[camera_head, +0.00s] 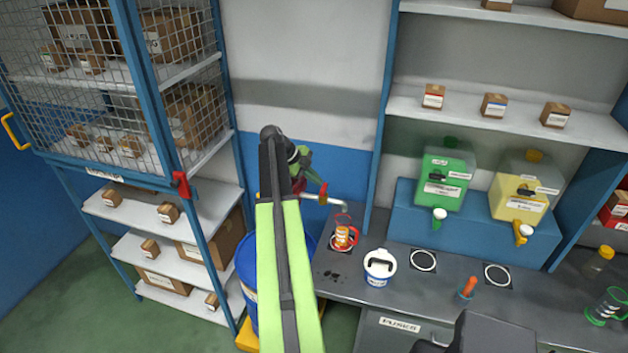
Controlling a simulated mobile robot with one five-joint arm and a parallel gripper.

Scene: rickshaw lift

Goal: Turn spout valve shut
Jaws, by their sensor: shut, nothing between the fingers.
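A grey spout (335,201) sticks out to the right from above a blue drum (247,270). An orange-red valve lever (323,193) stands up on the spout. A clear jug (343,233) with a red handle and orange contents stands under the spout's end on the bench. My gripper (314,179) is at the far end of my green arm, close to the lever's upper left. It is shut with nothing in it. Its fingertips are small and partly hidden, so I cannot tell whether they touch the lever. My arm covers much of the drum.
A green tank (445,178) and a yellow tank (520,190) with taps sit on a blue stand. A wire-mesh cage (110,90) and shelves with boxes are at left.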

